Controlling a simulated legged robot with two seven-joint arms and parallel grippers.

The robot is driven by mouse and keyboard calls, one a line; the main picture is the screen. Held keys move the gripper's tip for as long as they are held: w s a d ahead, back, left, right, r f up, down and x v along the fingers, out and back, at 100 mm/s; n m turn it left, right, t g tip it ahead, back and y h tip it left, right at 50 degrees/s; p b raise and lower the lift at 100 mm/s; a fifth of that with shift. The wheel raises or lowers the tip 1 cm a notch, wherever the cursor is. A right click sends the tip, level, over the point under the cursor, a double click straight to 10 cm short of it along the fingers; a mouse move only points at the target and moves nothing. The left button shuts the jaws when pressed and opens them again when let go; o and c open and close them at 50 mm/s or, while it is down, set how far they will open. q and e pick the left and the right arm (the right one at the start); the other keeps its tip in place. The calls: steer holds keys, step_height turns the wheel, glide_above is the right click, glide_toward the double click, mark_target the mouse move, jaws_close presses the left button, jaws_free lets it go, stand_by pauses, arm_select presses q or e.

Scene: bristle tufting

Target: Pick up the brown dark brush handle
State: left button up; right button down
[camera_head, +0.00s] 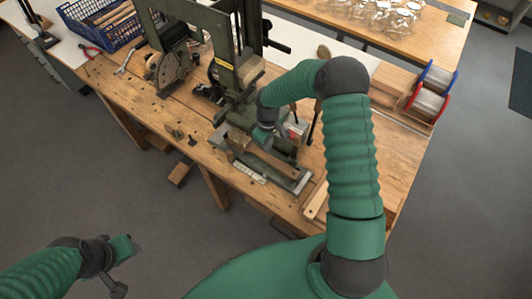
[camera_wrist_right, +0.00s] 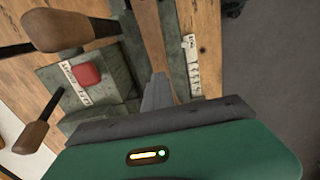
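A dark brown brush handle (camera_head: 274,160) lies in the metal fixture at the front of the green machine on the bench. In the right wrist view it is a long brown strip (camera_wrist_right: 172,50) running up between grey metal plates. My right gripper (camera_head: 266,138) is over the fixture, close to the handle's upper left end. In the right wrist view a grey finger (camera_wrist_right: 157,93) points at the strip and overlaps it. I cannot tell whether it touches or how far the fingers are apart. My left gripper (camera_head: 124,262) hangs over the floor, away from the bench; its finger state is unclear.
The green machine (camera_head: 237,70) stands right behind the handle. Levers with wooden knobs (camera_wrist_right: 58,32) and a red button (camera_wrist_right: 86,75) are beside the fixture. A pale wooden piece (camera_head: 316,200) lies to its right. A blue crate (camera_head: 100,22) and red pliers (camera_head: 90,51) are far left.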

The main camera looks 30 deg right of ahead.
mark_target(268, 157)
steer(key=r, duration=0.4)
steer(key=shift+s+a, duration=0.15)
steer(key=shift+a, duration=0.15)
steer(key=c, duration=2.1)
jaws_free()
steer(key=shift+a, duration=0.1)
steer(key=shift+o, duration=1.3)
steer(key=shift+w, duration=0.2)
steer(key=o, duration=1)
steer(key=shift+s+d, duration=0.1)
steer(key=shift+d, duration=0.2)
steer(key=shift+c, duration=0.2)
steer(key=o, duration=0.4)
steer(key=shift+a, duration=0.1)
steer(key=shift+o, duration=0.2)
steer(key=shift+a, duration=0.1)
